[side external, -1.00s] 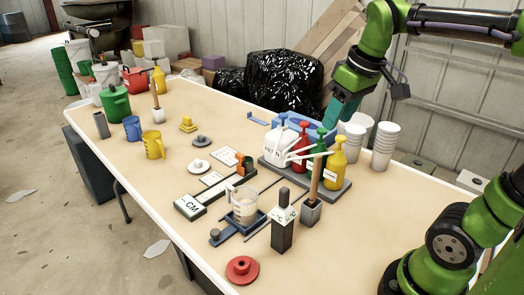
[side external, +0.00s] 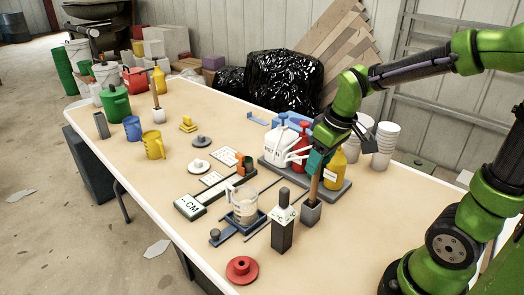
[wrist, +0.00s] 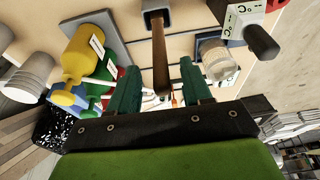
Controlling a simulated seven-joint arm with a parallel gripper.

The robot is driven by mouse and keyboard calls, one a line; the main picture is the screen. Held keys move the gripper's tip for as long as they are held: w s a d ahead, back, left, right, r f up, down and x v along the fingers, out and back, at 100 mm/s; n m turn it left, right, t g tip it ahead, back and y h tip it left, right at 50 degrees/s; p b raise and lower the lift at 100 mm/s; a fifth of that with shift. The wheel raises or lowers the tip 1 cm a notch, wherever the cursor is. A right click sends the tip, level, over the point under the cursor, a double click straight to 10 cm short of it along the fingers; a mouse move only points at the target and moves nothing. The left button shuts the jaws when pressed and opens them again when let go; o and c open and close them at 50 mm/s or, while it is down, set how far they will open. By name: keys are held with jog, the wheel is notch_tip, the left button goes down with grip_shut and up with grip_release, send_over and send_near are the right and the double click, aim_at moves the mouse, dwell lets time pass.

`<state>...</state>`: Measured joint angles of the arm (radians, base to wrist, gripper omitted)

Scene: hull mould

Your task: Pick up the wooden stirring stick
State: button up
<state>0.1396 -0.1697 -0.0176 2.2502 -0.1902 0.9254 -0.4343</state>
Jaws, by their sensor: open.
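The wooden stirring stick (side external: 315,186) stands upright in a small grey holder (side external: 311,213) near the table's front right. In the wrist view, the stick (wrist: 160,52) runs between my two teal fingers, with a gap on each side. The holder (wrist: 154,14) shows at the top of that view. My gripper (side external: 317,160) is open at the upper part of the stick and hides its top in the side view. The fingers (wrist: 160,86) hold nothing.
Pump bottles, including a yellow one (side external: 336,171) and a red one (side external: 300,146), stand close behind the stick. A black-handled grey block (side external: 283,222) and a beaker (side external: 244,205) stand to its left. White cups (side external: 385,137) are stacked behind right.

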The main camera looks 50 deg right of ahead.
aim_at(314, 189)
jog(key=x, duration=0.3)
jog(key=shift+w+f, duration=0.1)
jog(key=shift+f, duration=0.15)
grip_shut()
